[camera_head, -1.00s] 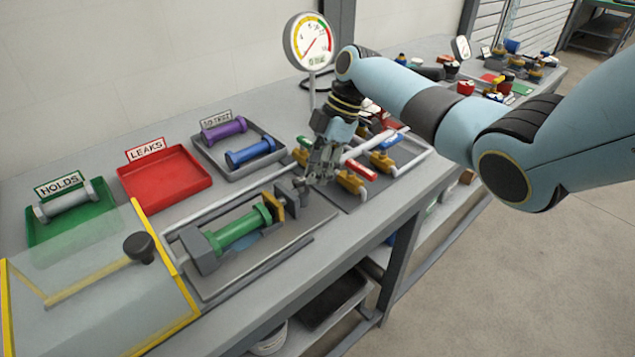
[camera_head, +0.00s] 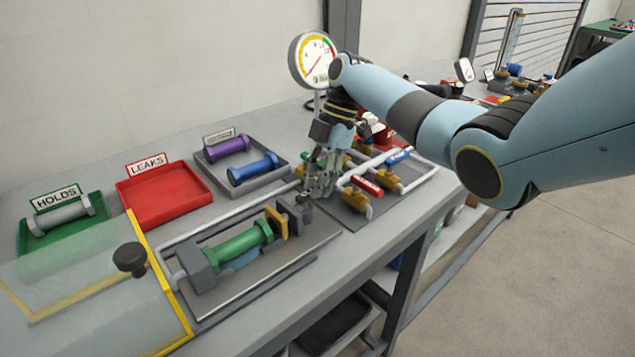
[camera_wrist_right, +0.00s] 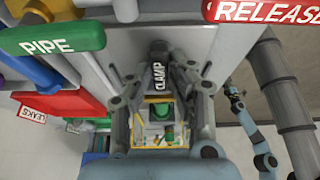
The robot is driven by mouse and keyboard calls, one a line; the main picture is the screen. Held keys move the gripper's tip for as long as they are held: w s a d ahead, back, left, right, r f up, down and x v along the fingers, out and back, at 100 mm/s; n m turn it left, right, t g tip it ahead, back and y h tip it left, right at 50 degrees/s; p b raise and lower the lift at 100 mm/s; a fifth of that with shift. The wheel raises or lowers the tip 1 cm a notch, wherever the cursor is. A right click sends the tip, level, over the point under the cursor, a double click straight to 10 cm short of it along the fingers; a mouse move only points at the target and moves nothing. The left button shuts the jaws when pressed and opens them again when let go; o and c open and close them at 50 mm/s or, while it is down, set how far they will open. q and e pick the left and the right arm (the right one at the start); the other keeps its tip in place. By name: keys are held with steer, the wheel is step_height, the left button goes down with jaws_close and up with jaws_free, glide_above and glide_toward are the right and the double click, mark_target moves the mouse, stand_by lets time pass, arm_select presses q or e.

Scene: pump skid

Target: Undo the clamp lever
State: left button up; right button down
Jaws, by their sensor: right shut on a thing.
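The clamp lever (camera_wrist_right: 158,75), dark with a white CLAMP label, shows between the fingers of my right gripper (camera_wrist_right: 161,82) in the right wrist view. In the head view my right gripper (camera_head: 316,192) is shut, fingers down, at the right end of the test fixture; it mostly hides the lever there. The green pipe piece (camera_head: 238,243) lies in the fixture between a grey end block (camera_head: 201,270) and a yellow-brown plate (camera_head: 277,222). My left gripper is not in view.
Pipes with a red RELEASE handle (camera_wrist_right: 262,11) and a green PIPE handle (camera_wrist_right: 52,39) are close to my right gripper. A pressure gauge (camera_head: 313,59) stands behind. A clear yellow-edged guard (camera_head: 100,290) is at left, near the red LEAKS tray (camera_head: 163,196).

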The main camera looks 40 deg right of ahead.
steer(key=c, duration=1.5)
jaws_free()
steer(key=v, duration=1.2)
steer(key=shift+f, duration=0.1)
